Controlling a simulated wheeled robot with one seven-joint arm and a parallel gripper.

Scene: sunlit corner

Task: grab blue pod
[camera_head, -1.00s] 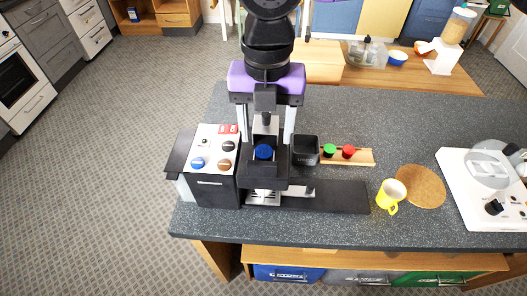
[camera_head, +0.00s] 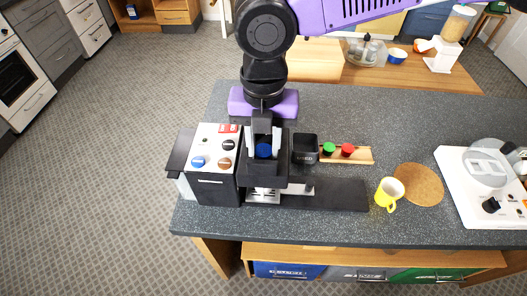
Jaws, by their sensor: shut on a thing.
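The blue pod (camera_head: 264,151) is round and sits at the top of the black brewing part of the coffee machine (camera_head: 209,192). My gripper (camera_head: 264,146) points down over that part, with its pale fingers on either side of the blue pod. The gripper is shut on the blue pod. The pod's lower side is hidden.
A black bin marked USED (camera_head: 305,155) stands right of the machine. A wooden rack (camera_head: 363,155) holds a green pod (camera_head: 329,148) and a red pod (camera_head: 347,150). A yellow mug (camera_head: 386,196) stands beside a cork mat (camera_head: 418,184). A white appliance (camera_head: 463,199) is at far right.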

